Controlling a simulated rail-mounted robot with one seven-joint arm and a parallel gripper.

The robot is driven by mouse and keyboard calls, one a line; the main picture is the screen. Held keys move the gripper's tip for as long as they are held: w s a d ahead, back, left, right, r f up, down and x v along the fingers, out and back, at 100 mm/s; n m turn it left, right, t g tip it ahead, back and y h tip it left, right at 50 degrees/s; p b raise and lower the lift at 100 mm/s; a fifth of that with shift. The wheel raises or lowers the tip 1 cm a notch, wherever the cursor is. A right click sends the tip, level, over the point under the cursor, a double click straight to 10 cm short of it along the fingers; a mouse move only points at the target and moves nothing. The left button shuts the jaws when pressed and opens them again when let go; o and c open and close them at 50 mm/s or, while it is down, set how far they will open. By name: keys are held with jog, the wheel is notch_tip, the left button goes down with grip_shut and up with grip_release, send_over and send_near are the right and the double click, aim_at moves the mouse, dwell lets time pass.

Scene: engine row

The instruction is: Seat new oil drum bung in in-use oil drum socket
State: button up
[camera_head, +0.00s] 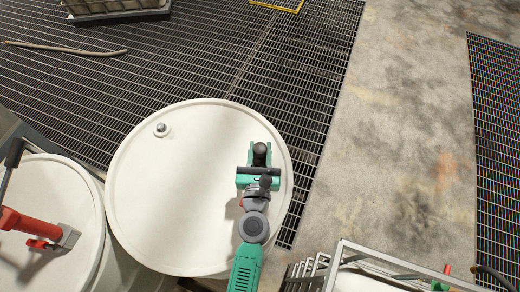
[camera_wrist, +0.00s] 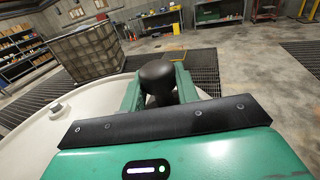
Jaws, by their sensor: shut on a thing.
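My gripper (camera_head: 260,155) is over the right part of a large white drum lid (camera_head: 190,200). It is shut on a black, round-topped bung (camera_head: 260,150). In the wrist view the bung (camera_wrist: 157,74) stands upright between the green fingers. The bung's lower end and any socket beneath it are hidden, so I cannot tell whether it touches the lid. A small grey plug (camera_head: 161,129) sits in the lid near its upper left edge, and also shows in the wrist view (camera_wrist: 56,108).
A second white drum (camera_head: 80,200) with a red-handled pump (camera_head: 30,226) stands close on the left. A metal-framed cart (camera_head: 385,265) is at the lower right. A caged container (camera_wrist: 95,52) stands beyond on the floor grating (camera_head: 220,60).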

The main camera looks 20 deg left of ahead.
jog(key=shift+f+b, duration=1.55)
jog(key=shift+f, duration=0.25)
jog(key=o, duration=1.2)
jog(key=v, duration=0.8)
jog(key=shift+w, duration=0.1)
